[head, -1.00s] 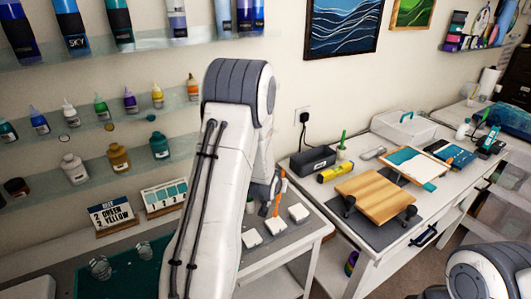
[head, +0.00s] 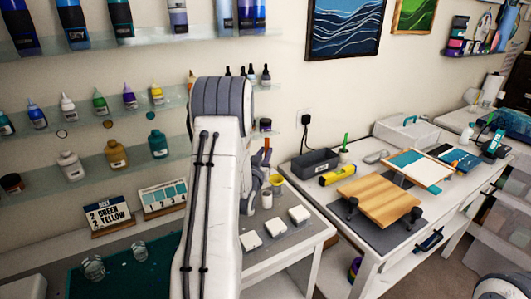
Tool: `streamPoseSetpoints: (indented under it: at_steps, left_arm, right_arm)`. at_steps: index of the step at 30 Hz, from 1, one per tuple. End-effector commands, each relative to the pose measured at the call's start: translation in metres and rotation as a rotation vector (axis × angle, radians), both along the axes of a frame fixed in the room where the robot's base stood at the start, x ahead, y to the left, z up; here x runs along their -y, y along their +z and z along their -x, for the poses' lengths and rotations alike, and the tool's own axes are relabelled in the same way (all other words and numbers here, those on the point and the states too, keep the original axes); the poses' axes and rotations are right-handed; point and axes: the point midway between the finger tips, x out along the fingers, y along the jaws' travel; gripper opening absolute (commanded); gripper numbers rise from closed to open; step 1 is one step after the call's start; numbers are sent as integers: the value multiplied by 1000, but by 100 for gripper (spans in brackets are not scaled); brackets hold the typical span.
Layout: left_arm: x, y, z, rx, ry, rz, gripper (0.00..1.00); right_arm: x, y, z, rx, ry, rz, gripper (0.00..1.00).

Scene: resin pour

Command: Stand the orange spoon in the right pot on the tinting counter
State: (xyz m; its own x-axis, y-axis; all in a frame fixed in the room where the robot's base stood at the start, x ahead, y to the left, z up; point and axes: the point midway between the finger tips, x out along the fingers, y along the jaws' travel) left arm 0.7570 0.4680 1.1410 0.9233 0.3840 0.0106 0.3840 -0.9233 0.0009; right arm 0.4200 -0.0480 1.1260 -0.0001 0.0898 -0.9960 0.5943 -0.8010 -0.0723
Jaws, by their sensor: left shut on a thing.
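The orange spoon (head: 267,144) shows as a short upright orange piece just above my left gripper (head: 264,177). My left gripper is shut on it, and the jaws and my arm hide much of the spoon. A small white pot (head: 267,200) stands on the counter (head: 268,262) just below the gripper. A yellow cup-like thing (head: 276,182) is just right of the gripper; I cannot tell whether the spoon is inside or behind it. My right gripper is not in view.
Several white square tiles (head: 299,214) lie on the counter in front of the pots. Two clear cups (head: 94,267) stand on a dark green mat at the left. Dropper bottles (head: 266,75) stand on the shelf behind. A workbench with a wooden board (head: 378,197) is at the right.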

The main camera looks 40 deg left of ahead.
Motion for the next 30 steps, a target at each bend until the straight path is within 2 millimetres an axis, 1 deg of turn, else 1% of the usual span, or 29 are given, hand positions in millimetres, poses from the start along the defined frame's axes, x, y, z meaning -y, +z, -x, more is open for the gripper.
streamPoseSetpoints:
  at_steps: [1, 16, 18, 30]
  left_arm:
    - [0, -7, 0, -1, 0, 0, 0]
    - [0, -47, 0, -1, 0, 1, 0]
    - [0, -55, 0, -1, 0, 0, 0]
    - [0, -86, 0, 0, 0, 0, 0]
  right_arm:
    - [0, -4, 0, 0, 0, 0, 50]
    - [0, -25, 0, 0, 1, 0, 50]
    - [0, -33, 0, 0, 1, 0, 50]
    - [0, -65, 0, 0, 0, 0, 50]
